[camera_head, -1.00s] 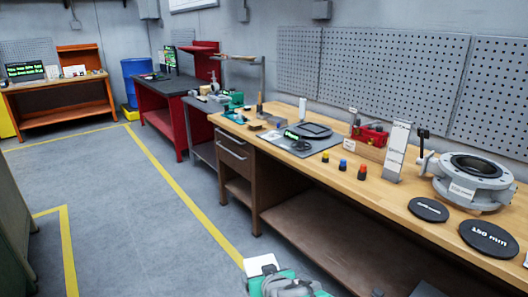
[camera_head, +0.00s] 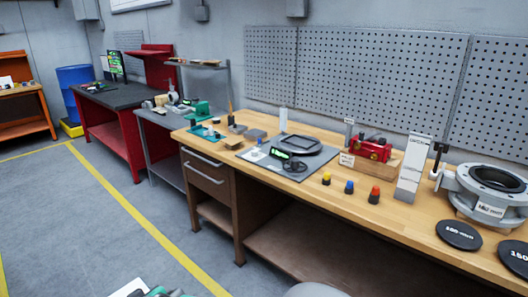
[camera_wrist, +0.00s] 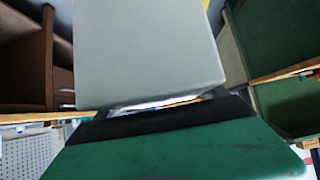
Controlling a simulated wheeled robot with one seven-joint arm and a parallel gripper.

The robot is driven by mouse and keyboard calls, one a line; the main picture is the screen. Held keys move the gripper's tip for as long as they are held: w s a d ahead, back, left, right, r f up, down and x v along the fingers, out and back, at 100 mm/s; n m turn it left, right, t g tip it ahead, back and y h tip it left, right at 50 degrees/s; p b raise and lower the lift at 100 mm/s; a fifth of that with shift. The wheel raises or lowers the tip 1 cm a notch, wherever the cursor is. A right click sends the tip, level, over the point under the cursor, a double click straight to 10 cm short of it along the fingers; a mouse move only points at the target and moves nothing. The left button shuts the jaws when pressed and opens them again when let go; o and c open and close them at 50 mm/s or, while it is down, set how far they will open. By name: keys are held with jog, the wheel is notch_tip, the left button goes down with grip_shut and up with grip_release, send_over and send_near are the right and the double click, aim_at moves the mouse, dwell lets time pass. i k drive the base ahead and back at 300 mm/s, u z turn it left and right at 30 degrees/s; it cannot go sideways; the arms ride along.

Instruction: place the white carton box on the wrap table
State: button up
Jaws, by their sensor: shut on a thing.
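The white carton box (camera_wrist: 150,50) shows as a plain pale block filling the upper middle of the wrist view. My gripper (camera_wrist: 165,108) is shut on it; the dark jaw edge lies against the box's near end, and the green body fills the bottom. In the head view only a white corner of the box (camera_head: 130,288) and a bit of the teal gripper (camera_head: 160,292) show at the bottom edge, low in front of the benches. No table is marked as the wrap table, so I cannot tell which one it is.
A long wooden workbench (camera_head: 330,190) carries a grey valve body (camera_head: 490,190), black discs, coloured caps, a red device (camera_head: 370,149) and a grey mat. Beyond stand a grey table (camera_head: 165,118), a red table with a dark top (camera_head: 115,95) and an orange bench (camera_head: 25,92). The floor at left is clear.

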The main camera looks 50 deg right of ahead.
aim_at(299, 142)
jog(key=z, duration=0.3)
jog(key=i, duration=0.85)
jog(key=z, duration=1.35)
jog(key=i, duration=0.6)
jog(key=z, duration=0.6)
